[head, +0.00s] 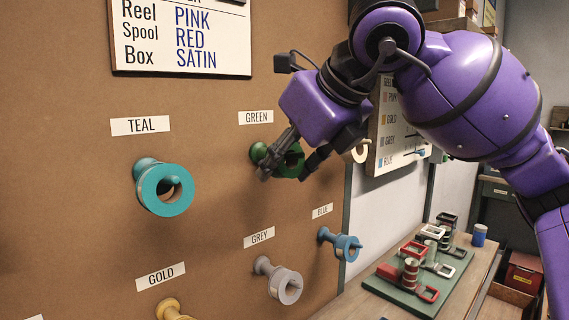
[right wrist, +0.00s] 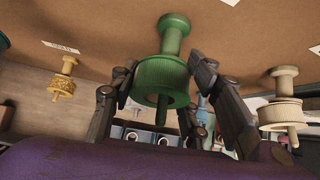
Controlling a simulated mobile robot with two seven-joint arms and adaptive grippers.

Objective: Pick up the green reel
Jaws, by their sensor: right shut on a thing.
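The green reel (head: 292,163) sits on its green peg on the brown board, under the GREEN label (head: 256,117). My right gripper (head: 289,167) is at the reel, with a finger on either side of it, and partly hides it. In the right wrist view the green reel (right wrist: 162,82) shows between the two fingers of the right gripper (right wrist: 160,102); the jaws are shut on it. The peg's tip sticks out of the reel. My left gripper is not in view.
A teal reel (head: 165,190), a grey reel (head: 285,286), a blue reel (head: 347,247) and a gold reel (head: 172,311) hang on nearby pegs. A cream reel (head: 358,152) is just right of my gripper. A bench (head: 352,300) with a green tray stands lower right.

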